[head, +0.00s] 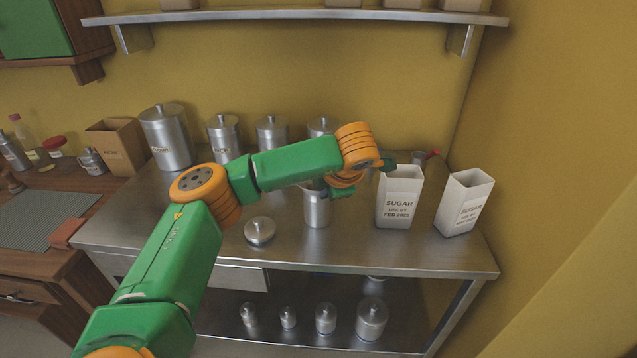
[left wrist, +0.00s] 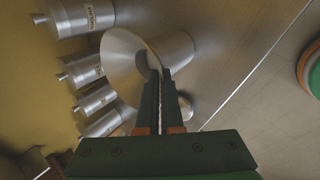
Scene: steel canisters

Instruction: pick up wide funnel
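The wide funnel (left wrist: 122,62) is a grey metal cone with a broad mouth. In the left wrist view it overlaps the mouth of an open steel canister (left wrist: 178,50); I cannot tell whether it rests there. In the head view my arm and gripper mostly hide the funnel, above the open canister (head: 318,211). My left gripper (head: 343,190) is over this canister. In the left wrist view its fingers (left wrist: 160,75) are nearly together, with the funnel's thin rim between them. My right gripper is not in view.
Labelled canisters (head: 272,132) stand along the wall. A loose lid (head: 259,231) lies left of the open canister. Two white sugar containers (head: 398,200) stand to the right, with a small red-handled item (head: 432,154) behind. A shelf (head: 300,14) runs above; smaller canisters (head: 371,318) stand below.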

